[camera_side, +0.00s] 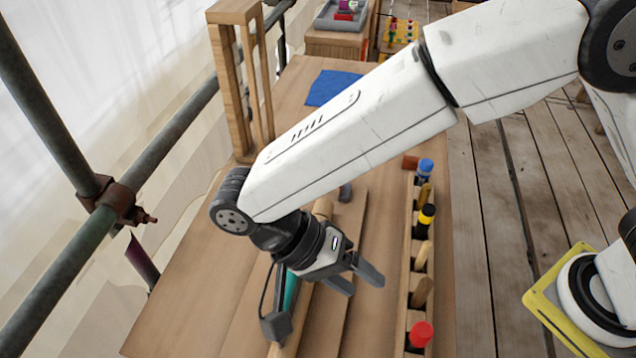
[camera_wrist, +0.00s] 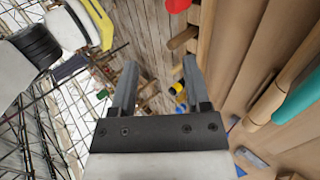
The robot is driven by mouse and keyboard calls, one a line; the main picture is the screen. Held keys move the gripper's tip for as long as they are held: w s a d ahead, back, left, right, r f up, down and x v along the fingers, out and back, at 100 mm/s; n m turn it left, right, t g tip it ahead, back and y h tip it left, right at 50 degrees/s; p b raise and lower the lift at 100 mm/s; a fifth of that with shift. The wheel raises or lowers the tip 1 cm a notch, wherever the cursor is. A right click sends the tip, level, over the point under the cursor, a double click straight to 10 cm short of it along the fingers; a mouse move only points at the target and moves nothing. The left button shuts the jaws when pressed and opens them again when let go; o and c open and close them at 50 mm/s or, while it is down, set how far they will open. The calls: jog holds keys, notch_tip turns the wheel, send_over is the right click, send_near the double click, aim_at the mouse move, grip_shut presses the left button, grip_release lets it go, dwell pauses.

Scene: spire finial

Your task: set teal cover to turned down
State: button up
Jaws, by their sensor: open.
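The teal cover (camera_side: 290,291) shows only as a narrow strip behind my gripper in the side view, low on the wooden bench. In the wrist view the teal cover (camera_wrist: 298,102) is at the right edge, partly cut off, next to a round wooden piece. Which way the cover is turned is hard to tell. My gripper (camera_side: 367,287) is open and empty, to the right of the cover and apart from it. Its fingers (camera_wrist: 158,64) also show in the wrist view, with nothing between them.
A wooden rack (camera_side: 404,300) right of my gripper holds several pegs, including red (camera_side: 421,333), black-and-yellow (camera_side: 427,214) and blue (camera_side: 425,168) ones. A tall wooden frame (camera_side: 228,90) and a blue cloth (camera_side: 332,87) are farther back. Scaffold pipes (camera_side: 170,135) run along the left.

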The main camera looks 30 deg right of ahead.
jog(key=shift+c, duration=0.2)
jog(key=shift+d+f, duration=0.1)
jog(key=c, duration=0.7)
jog(key=shift+s+d+f+m+g+y, duration=0.1)
jog(key=shift+d+f+m+g+y, duration=0.1)
jog(key=shift+m+g+y, duration=0.15)
grip_shut()
jog(key=w+d+f+m+t+y, duration=0.2)
jog(key=d+m+t+y, duration=0.1)
jog(key=m+y, duration=0.8)
jog(key=w+d+f+m+t+y, duration=0.2)
jog(key=d+m+y, duration=0.4)
jog(key=m+y, duration=0.5)
jog(key=f+m+t, duration=0.1)
jog(key=m+t, duration=0.1)
jog(key=m, duration=0.4)
jog(key=shift+w+f, duration=0.25)
